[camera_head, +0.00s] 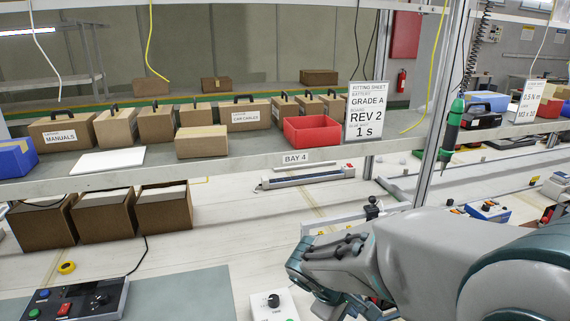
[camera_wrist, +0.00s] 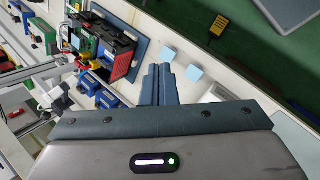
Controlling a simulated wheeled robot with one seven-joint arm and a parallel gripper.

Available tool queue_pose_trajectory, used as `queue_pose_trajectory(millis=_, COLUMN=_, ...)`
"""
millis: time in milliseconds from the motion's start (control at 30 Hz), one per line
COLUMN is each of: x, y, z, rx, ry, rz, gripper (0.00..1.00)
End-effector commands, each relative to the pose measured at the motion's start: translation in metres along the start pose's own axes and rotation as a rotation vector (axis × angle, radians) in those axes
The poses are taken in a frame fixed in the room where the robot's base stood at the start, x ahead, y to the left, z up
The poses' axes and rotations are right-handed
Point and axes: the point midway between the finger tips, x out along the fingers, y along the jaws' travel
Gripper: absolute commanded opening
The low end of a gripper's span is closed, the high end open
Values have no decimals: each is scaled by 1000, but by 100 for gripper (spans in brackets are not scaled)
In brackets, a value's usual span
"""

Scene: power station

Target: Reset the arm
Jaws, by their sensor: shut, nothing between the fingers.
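My arm reaches in from the right edge of the head view, across the front of the bench. My gripper (camera_head: 300,268) is at its left end, dark and partly seen from the side. In the wrist view my gripper (camera_wrist: 159,70) shows its two dark fingers pressed together with nothing between them. The fingers are above the white bench top (camera_wrist: 205,75), apart from the things on it.
A black and red battery-like unit (camera_wrist: 108,50) stands left of the fingers in the wrist view. A control box (camera_head: 75,300) and a white knob box (camera_head: 273,303) are at the front. A shelf with cartons and a red bin (camera_head: 312,131) spans behind; a green screwdriver (camera_head: 451,125) hangs at right.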

Motion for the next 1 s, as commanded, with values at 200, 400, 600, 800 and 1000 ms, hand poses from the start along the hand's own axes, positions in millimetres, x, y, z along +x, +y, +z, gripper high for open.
queue_pose_trajectory(millis=200, x=-26, y=-7, z=58, rx=398, ry=51, rz=-195, gripper=0)
queue_pose_trajectory(millis=400, x=-49, y=-21, z=84, rx=685, ry=136, rz=-350, gripper=0)
queue_pose_trajectory(millis=600, x=-62, y=-30, z=90, rx=818, ry=193, rz=-430, gripper=0)
queue_pose_trajectory(millis=800, x=-64, y=-31, z=90, rx=835, ry=200, rz=-442, gripper=0)
queue_pose_trajectory(millis=1000, x=-64, y=-31, z=90, rx=833, ry=199, rz=-441, gripper=0)
